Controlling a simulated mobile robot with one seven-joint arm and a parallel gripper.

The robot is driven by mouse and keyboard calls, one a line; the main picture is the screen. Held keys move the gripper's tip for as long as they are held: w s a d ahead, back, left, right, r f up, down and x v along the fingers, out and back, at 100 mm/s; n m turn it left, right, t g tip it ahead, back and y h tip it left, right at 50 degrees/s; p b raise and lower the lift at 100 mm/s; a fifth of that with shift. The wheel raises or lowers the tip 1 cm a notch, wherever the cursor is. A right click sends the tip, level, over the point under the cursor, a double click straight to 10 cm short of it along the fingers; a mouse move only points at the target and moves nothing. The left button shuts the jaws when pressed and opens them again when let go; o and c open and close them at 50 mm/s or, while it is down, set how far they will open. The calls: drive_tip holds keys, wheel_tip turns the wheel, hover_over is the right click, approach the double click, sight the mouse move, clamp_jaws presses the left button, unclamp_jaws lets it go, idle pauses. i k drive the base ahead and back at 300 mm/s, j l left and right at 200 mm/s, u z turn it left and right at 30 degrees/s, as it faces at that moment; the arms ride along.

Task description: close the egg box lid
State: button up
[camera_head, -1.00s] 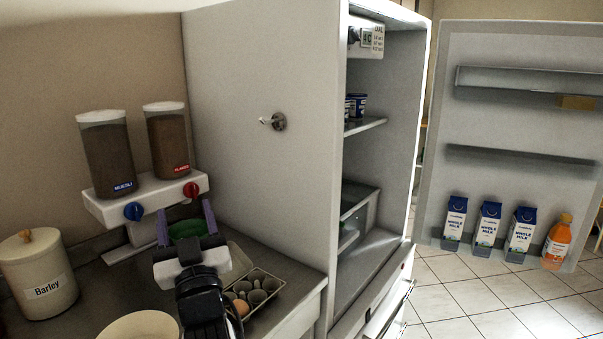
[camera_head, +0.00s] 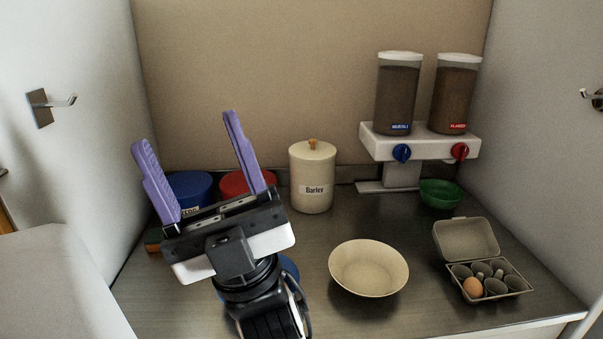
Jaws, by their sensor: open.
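The grey egg box (camera_head: 518,283) stands open on the counter at the right in the head view. Its lid (camera_head: 466,239) is tilted up and back, away from the cups. One brown egg (camera_head: 473,287) sits in a front cup, and the other cups look empty. My gripper (camera_head: 190,147) is at the left of the view, its two purple fingers wide apart and pointing up. It is open and empty, well to the left of the egg box and not touching it.
A cream bowl (camera_head: 368,270) stands between my gripper and the egg box. Behind are a barley canister (camera_head: 312,178), a green bowl (camera_head: 440,193) under a cereal dispenser (camera_head: 420,146), a blue canister (camera_head: 190,187) and a red one (camera_head: 236,184). Walls close both sides.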

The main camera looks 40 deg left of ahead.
sight(458, 239)
drive_tip(key=u, duration=0.9)
drive_tip(key=i+l+z, duration=0.1)
drive_tip(key=z, duration=0.4)
drive_tip(key=i, duration=0.25)
